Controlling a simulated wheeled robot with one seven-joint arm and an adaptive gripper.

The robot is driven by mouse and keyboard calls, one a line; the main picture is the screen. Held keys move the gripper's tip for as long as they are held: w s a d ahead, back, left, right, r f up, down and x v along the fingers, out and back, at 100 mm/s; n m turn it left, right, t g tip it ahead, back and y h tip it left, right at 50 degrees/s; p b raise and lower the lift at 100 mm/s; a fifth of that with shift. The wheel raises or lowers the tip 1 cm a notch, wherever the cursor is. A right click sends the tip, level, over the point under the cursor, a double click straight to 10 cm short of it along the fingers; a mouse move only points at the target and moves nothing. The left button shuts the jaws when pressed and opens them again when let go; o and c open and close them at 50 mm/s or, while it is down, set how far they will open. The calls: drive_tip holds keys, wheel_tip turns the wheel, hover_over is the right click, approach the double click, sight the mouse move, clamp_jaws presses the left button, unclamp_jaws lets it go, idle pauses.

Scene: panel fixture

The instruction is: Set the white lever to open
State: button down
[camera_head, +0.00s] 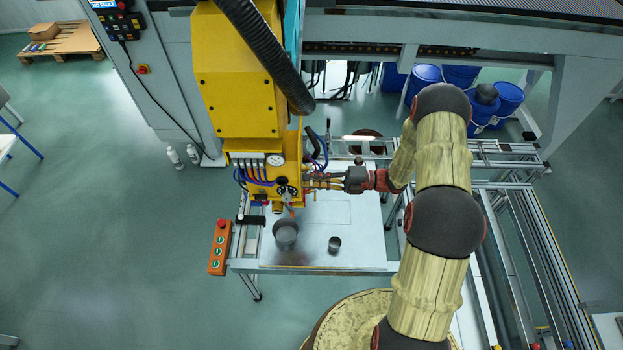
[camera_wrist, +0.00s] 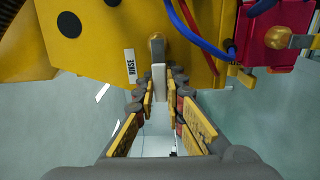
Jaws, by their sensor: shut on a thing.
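The white lever (camera_wrist: 158,74) hangs from a brass-coloured pivot on the yellow machine, beside a label reading RINSE, in the wrist view. My gripper (camera_wrist: 161,86) has its two fingers on either side of the lever's lower part and is shut on it. In the head view my gripper (camera_head: 311,182) reaches in from the right to the side of the yellow machine head (camera_head: 240,85). The lever cannot be made out there.
Blue hoses (camera_wrist: 202,38) and a red valve block (camera_wrist: 268,35) sit right of the lever.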

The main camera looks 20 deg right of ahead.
drive_tip(key=c, duration=1.8)
unclamp_jaws()
drive_tip(key=shift+c, duration=0.2)
drive_tip(key=v, duration=1.2)
